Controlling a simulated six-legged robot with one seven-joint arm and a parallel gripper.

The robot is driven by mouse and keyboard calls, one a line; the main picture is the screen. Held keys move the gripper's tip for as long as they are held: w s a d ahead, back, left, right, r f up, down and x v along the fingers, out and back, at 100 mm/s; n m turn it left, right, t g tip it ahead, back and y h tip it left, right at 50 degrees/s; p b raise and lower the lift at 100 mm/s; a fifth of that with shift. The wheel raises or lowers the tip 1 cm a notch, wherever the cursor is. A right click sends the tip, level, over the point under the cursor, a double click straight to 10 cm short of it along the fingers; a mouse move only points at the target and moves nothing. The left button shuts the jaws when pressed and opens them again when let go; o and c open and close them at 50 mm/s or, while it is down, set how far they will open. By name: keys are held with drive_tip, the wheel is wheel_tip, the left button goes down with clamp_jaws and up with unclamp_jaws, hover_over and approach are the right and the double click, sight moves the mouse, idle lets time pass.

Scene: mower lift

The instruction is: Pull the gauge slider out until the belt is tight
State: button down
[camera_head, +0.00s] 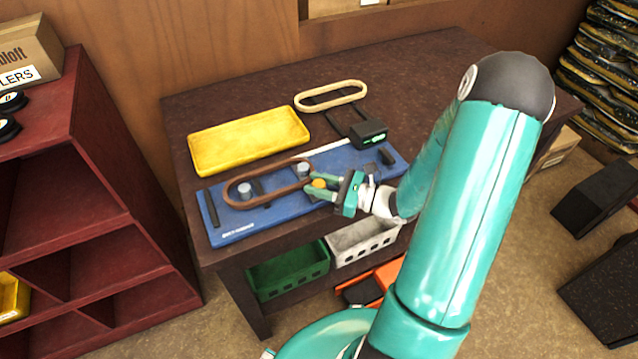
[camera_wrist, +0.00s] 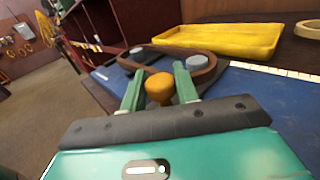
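The blue gauge board (camera_head: 228,212) lies on the dark table. A brown belt (camera_head: 272,199) loops around two grey pegs, the left peg (camera_head: 245,188) and the right peg (camera_head: 303,169). The belt bulges past the left peg, with a gap there. The yellow slider knob (camera_head: 319,184) stands just outside the belt's right end. My gripper (camera_head: 322,185) comes from the right, its green fingers on both sides of the knob. In the wrist view the knob (camera_wrist: 160,88) fills the gap between the fingertips; exact contact is hard to see.
A yellow tray (camera_head: 248,140) lies behind the board. A pale belt (camera_head: 331,96) and a dark box with a green display (camera_head: 368,134) lie behind right. Green (camera_head: 289,272) and white (camera_head: 362,241) bins sit below the table edge. A red shelf (camera_head: 85,200) stands left.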

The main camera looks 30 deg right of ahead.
drive_tip(key=shift+d, duration=1.6)
drive_tip(key=c, duration=1.1)
unclamp_jaws()
drive_tip(key=v, duration=1.3)
drive_tip(key=shift+s+d, duration=0.25)
drive_tip(key=shift+s, duration=0.05)
